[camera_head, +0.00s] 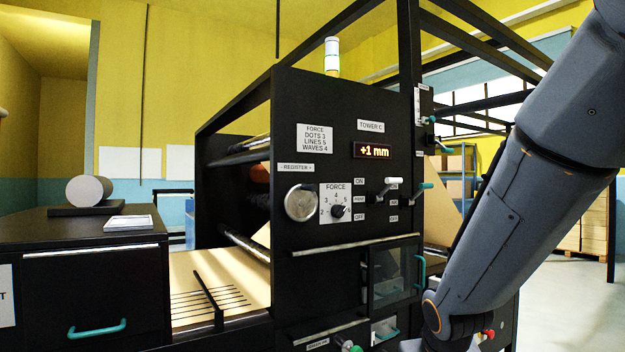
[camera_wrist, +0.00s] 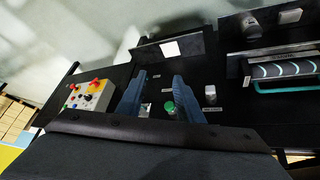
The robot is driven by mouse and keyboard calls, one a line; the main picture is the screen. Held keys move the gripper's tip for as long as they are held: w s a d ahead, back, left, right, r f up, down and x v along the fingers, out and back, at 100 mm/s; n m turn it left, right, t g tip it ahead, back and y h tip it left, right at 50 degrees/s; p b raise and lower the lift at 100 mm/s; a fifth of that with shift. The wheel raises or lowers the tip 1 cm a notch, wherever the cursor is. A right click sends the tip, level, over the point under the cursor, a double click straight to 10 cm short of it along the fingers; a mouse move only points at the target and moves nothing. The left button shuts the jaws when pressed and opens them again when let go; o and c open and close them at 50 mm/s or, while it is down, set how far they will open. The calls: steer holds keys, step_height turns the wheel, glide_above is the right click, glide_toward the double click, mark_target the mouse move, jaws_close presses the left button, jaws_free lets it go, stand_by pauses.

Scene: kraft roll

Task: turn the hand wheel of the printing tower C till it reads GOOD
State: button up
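The silver round hand wheel (camera_head: 301,203) sits at the panel's left, below the "REGISTER" label. I cannot make out the hand wheel in the wrist view. My gripper (camera_wrist: 159,76) shows in the wrist view with its two blue-grey fingers apart and nothing held between them. In the head view my arm comes down at the right, and the gripper itself is not seen there.
A FORCE dial (camera_head: 338,211) and lever switches (camera_head: 388,188) sit right of the wheel. Teal handles (camera_head: 421,270) stick out lower on the tower. A green button (camera_wrist: 169,107) and a grey control box (camera_wrist: 90,96) show in the wrist view. A dark cabinet (camera_head: 95,285) stands left.

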steer(key=w+a+r+n+t+y+p, duration=0.1)
steer(key=w+a+r+t, duration=0.2)
steer(key=w+r, duration=0.45)
steer(key=w+a+r+n+t+y+p, duration=0.1)
steer(key=w+a+r+t+p, duration=0.15)
steer(key=w+r, duration=0.45)
steer(key=n+t+y+p, duration=0.35)
steer(key=n+y, duration=0.25)
steer(key=y, duration=0.2)
glide_toward(316, 188)
steer(key=x, duration=0.5)
steer(key=shift+w+r, duration=0.1)
steer(key=shift+w, duration=0.15)
steer(key=p+x, duration=0.2)
steer(key=x, duration=0.4)
steer(key=shift+w+a, duration=0.1)
steer(key=shift+a, duration=0.15)
steer(key=shift+w+a+p, duration=0.3)
steer(key=shift+w+p, duration=0.15)
steer(key=shift+w, duration=0.1)
steer(key=shift+c, duration=0.4)
jaws_close()
